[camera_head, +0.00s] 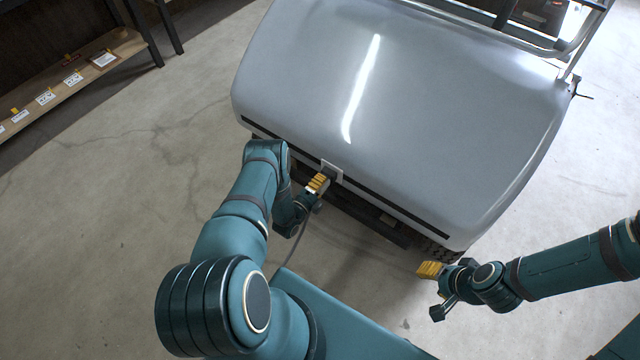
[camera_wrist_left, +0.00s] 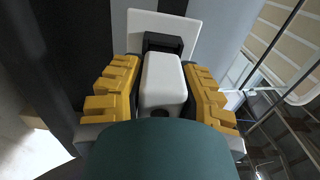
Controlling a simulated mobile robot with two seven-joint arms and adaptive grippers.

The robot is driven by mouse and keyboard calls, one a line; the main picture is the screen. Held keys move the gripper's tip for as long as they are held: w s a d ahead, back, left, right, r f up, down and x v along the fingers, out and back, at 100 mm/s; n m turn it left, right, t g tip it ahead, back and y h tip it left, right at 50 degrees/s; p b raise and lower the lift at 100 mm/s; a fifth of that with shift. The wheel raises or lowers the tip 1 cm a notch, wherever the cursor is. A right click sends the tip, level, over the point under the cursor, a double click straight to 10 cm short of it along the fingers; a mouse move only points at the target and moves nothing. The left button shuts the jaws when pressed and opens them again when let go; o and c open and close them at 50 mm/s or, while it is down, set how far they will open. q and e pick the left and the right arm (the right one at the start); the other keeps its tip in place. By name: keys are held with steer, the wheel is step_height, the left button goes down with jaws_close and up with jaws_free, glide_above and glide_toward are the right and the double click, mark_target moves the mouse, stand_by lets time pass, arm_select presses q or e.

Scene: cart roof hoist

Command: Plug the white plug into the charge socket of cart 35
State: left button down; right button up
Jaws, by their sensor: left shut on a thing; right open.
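The cart (camera_head: 400,95) has a smooth grey body with a dark strip along its lower edge; no number is legible. Its charge socket shows as a white plate (camera_head: 331,166) on that edge. In the left wrist view the white plate (camera_wrist_left: 185,22) carries a black socket (camera_wrist_left: 163,43). My left gripper (camera_head: 318,184) is at the socket, its yellow fingers (camera_wrist_left: 160,90) shut on the white plug (camera_wrist_left: 163,78). The plug's front end meets the black socket in that view; how deep it sits I cannot tell. My right gripper (camera_head: 433,291) is open and empty, right of the cart's lower edge.
A grey cable (camera_head: 302,240) hangs below my left gripper. A wooden shelf (camera_head: 75,75) with small labelled items stands at the upper left. A metal rail (camera_head: 530,45) rises behind the cart body. The concrete floor at left is clear.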

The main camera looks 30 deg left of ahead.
arm_select(q)
steer(key=shift+w, duration=0.4)
steer(key=c, duration=0.7)
jaws_free()
steer(key=s, duration=1.2)
steer(key=shift+a, duration=0.4)
